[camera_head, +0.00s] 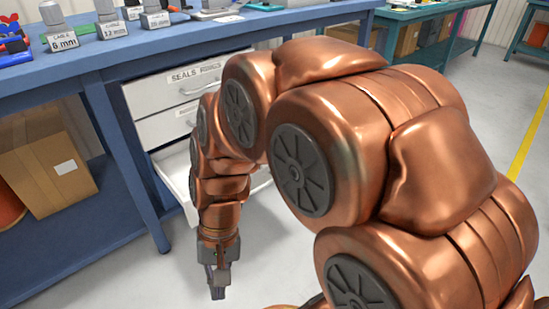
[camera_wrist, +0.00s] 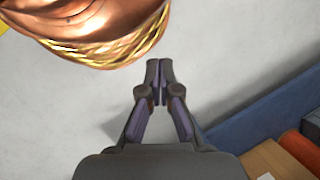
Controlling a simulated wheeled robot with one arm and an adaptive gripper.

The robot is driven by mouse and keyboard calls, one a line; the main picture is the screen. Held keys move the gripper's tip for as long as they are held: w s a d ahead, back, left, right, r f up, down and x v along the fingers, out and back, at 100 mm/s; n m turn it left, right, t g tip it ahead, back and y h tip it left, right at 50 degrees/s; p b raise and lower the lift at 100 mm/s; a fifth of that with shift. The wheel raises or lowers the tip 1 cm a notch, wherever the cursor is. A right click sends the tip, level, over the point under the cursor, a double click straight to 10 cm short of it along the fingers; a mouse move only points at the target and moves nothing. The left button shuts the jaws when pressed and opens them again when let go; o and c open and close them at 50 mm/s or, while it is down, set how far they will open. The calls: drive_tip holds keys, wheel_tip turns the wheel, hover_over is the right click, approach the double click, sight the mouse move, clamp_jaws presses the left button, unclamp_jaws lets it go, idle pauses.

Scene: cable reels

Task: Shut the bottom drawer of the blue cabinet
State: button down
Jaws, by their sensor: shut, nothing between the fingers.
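The blue bench cabinet (camera_head: 97,112) holds a stack of white drawers below its top. The top drawer (camera_head: 160,92), labelled SEALS, and the middle drawer (camera_head: 160,126) look shut. The bottom drawer (camera_head: 176,180) stands pulled out toward me; my arm hides much of it, including most of its front. My gripper (camera_head: 217,292) points down in front of and below the drawer in the picture, apart from it. In the wrist view my gripper (camera_wrist: 159,70) is shut and empty over grey floor; the drawer is not seen there.
A cardboard box (camera_head: 40,170) and an orange reel (camera_head: 8,205) are under the bench at left. The blue bench frame (camera_wrist: 275,112) shows in the wrist view. Labelled items stand on the bench top. Grey floor (camera_head: 120,265) in front is clear.

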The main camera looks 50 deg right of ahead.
drive_tip(key=w+d+r+m+t+y+p, duration=0.1)
drive_tip(key=w+d+r+m+t+p, duration=0.1)
drive_tip(key=w+d+m+t, duration=0.95)
drive_tip(key=w+d+m+h+p, duration=0.15)
drive_tip(key=d+m+h, duration=0.35)
drive_tip(key=d+m, duration=1.75)
drive_tip(key=w+d+f+n+b, duration=0.3)
drive_tip(key=w+f, duration=0.4)
drive_tip(key=w, duration=0.3)
drive_tip(key=shift+w+d+f+g+b, duration=0.35)
drive_tip(key=shift+d+b, duration=0.3)
drive_tip(key=shift+b, duration=0.6)
